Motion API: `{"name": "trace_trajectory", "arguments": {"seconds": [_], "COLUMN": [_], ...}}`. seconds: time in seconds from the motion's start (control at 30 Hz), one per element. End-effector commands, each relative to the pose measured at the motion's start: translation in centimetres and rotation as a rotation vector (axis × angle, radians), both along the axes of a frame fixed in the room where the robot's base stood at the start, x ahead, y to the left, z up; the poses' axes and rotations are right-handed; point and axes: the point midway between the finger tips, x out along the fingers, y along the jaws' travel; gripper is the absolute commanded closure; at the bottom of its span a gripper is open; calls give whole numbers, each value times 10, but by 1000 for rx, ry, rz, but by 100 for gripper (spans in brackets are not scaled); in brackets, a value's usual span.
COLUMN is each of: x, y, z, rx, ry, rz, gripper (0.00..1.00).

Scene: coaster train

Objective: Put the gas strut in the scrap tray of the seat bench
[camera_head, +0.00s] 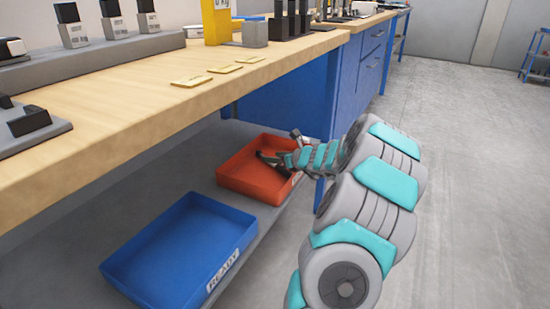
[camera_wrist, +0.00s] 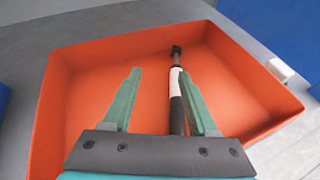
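The orange-red tray (camera_head: 232,182) stands on the lower shelf under the bench; the wrist view looks down into the same tray (camera_wrist: 100,85). The gas strut (camera_wrist: 175,92), with a black body, a white band and a dark end fitting, is inside the tray's outline. My gripper (camera_wrist: 158,72) is over the tray with its two teal fingers apart. The strut runs between the fingers, close to the right one, and its far end reaches past the fingertips. Its near end is hidden by the gripper. In the head view my gripper (camera_head: 272,160) is low over the tray.
A blue tray (camera_head: 175,252) labelled READY stands beside the orange one on the shelf. The wooden benchtop (camera_head: 150,90) overhangs the shelf. A blue drawer cabinet (camera_head: 350,80) stands behind.

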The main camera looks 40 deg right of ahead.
Motion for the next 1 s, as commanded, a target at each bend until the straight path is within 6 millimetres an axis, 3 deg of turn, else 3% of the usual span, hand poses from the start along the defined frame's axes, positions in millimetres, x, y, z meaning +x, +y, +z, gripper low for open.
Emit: {"name": "trace_trajectory", "arguments": {"seconds": [0.27,0.47,1.0], "x": [0,-1,-89], "y": [0,-1,-4], "z": [2,15,51], "rx": [-1,-2,-1], "ry": [0,-1,-2], "rz": [0,0,-2], "gripper": [41,41,41]}}
